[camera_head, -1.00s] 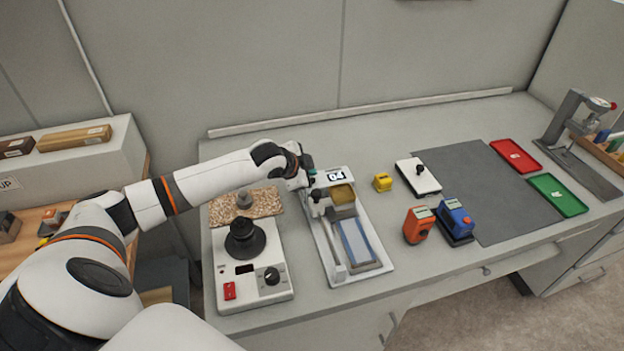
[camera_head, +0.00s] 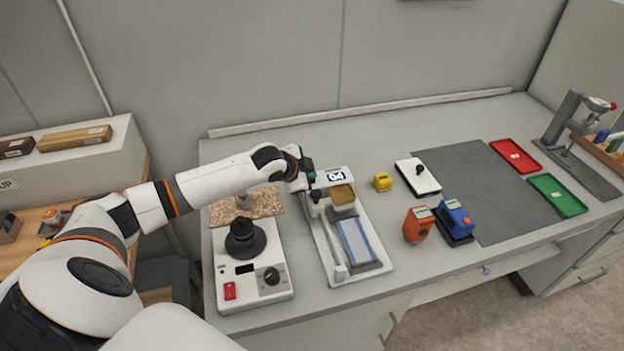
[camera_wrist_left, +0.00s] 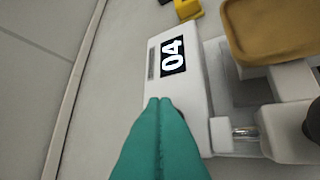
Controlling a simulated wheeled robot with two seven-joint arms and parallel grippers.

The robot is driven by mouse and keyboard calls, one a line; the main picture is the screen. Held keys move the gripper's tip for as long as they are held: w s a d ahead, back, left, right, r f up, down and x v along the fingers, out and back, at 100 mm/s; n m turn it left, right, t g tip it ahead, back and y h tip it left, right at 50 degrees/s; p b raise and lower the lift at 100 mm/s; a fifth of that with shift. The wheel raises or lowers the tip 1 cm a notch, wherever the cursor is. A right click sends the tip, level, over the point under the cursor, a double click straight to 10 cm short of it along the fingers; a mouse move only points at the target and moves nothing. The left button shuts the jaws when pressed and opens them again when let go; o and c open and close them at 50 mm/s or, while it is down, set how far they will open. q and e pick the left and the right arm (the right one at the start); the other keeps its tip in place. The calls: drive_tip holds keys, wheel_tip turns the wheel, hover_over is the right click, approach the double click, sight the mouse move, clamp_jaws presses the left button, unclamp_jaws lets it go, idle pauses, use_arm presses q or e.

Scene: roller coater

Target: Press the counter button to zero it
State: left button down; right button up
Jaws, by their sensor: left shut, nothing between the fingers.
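The counter is a white housing (camera_wrist_left: 196,88) with a black display (camera_wrist_left: 173,56) reading 04. In the head view its display (camera_head: 336,176) sits at the back end of the roller coater (camera_head: 333,272). My left gripper (camera_head: 312,176) is shut and empty, right beside the display. In the left wrist view its teal fingertips (camera_wrist_left: 159,101) are together over the housing's edge, just below the display. I cannot tell whether they touch the housing. No button shows; the fingers may hide it. My right gripper is not in view.
A white device with a black knob (camera_head: 245,238) stands left of the coater. A yellow block (camera_head: 382,182), a white plate (camera_head: 418,178), an orange device (camera_head: 418,224) and a blue device (camera_head: 455,219) lie to the right. A grey mat (camera_head: 500,200) is mostly bare.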

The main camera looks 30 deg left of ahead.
use_arm(q)
drive_tip(key=shift+f, duration=0.45)
idle(0.6)
drive_tip(key=shift+r+p, duration=0.85)
drive_tip(key=shift+p, duration=0.1)
wheel_tip(320, 180, up, 5)
drive_tip(key=p, duration=0.5)
drive_tip(key=shift+r, duration=0.1)
idle(0.6)
